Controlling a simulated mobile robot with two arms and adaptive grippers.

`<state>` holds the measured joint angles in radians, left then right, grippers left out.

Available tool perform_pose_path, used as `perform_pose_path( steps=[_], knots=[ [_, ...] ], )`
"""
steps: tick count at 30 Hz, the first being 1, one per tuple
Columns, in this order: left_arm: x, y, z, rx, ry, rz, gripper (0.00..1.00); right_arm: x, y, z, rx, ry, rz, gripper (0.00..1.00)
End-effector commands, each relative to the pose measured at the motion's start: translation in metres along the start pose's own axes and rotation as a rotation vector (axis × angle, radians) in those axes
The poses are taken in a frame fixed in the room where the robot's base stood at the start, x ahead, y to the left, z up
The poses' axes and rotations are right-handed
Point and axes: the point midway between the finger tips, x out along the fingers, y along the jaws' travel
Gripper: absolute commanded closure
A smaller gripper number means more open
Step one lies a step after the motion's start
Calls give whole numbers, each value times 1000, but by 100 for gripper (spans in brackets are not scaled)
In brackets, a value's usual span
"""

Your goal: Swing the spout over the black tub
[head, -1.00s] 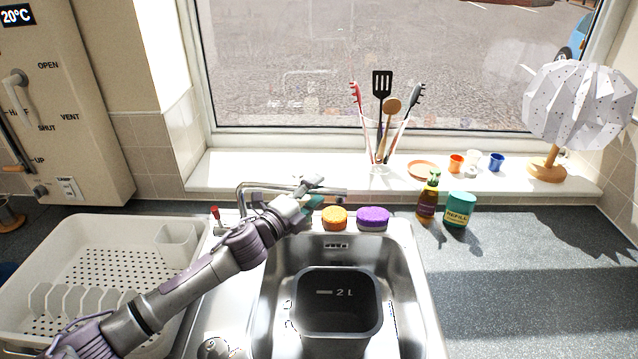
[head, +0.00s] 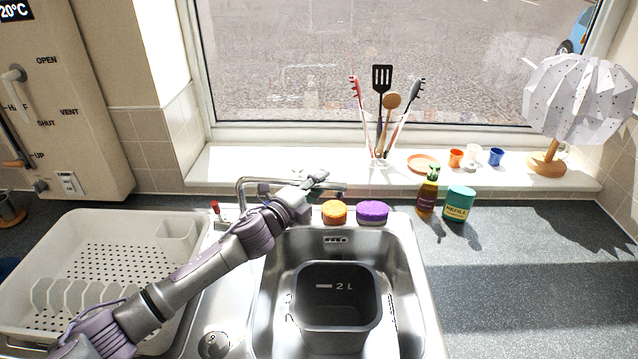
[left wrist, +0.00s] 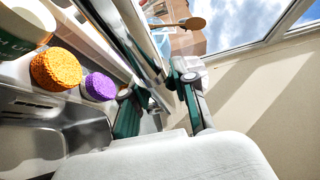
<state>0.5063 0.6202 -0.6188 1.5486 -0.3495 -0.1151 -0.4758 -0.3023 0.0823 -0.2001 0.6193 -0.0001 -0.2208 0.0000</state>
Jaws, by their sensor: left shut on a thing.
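The metal spout (head: 258,182) rises at the back left of the sink and runs right along its back edge. Its free end (head: 341,187) is above the orange sponge, behind the tub rather than over it. The black tub (head: 338,330), marked 2 L, stands upright in the sink basin. My left gripper (head: 318,180) is shut on the spout near its free end, and its fingers partly hide the pipe. In the left wrist view the spout (left wrist: 146,40) runs down between the green-padded fingers (left wrist: 158,100). My right gripper is not in view.
An orange sponge (head: 334,212) and a purple sponge (head: 372,212) sit at the sink's back edge, close below the spout. A brown bottle (head: 427,196) and a teal refill tub (head: 458,204) stand to the right. A white drying rack (head: 90,235) is at left.

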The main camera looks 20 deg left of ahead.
Motion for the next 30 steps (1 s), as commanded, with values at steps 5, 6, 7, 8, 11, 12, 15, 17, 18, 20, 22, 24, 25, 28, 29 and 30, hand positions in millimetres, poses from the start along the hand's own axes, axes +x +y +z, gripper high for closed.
perform_pose_path(
  steps=[5, 6, 7, 8, 11, 12, 15, 17, 18, 20, 22, 24, 25, 28, 29, 30],
  knots=[
    [-2, 1, 0, 1, 6, 2, 100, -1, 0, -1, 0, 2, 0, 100],
    [-3, 0, -1, 1, 12, 2, 100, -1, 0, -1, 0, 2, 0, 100],
    [-4, 0, -1, 1, 18, 2, 100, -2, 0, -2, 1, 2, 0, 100],
    [-5, 0, -2, 1, 25, 3, 100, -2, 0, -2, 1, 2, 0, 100],
    [-12, 0, -6, 0, 65, 3, 100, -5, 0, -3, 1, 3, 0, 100],
    [-16, 0, -7, -1, 86, 3, 100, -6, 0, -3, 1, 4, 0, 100],
    [-27, -1, -12, -2, 148, 2, 100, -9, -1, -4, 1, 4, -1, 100],
    [-35, -1, -16, -3, 192, 1, 100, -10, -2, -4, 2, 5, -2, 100],
    [-41, -1, -17, -3, 222, 1, 100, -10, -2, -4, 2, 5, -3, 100],
    [-49, 0, -20, -6, 266, 1, 100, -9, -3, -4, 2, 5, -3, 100],
    [-59, 0, -23, -7, 316, 0, 100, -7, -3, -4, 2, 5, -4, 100],
    [-68, 0, -25, -10, 365, -2, 100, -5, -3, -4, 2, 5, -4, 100],
    [-72, 0, -26, -10, 385, -3, 100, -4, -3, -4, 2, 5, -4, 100],
    [-83, 0, -28, -13, 444, -4, 100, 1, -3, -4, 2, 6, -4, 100],
    [-86, 0, -28, -14, 461, -5, 100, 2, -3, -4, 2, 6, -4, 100],
    [-90, 0, -28, -14, 480, -5, 100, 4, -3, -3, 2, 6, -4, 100]
  ],
)
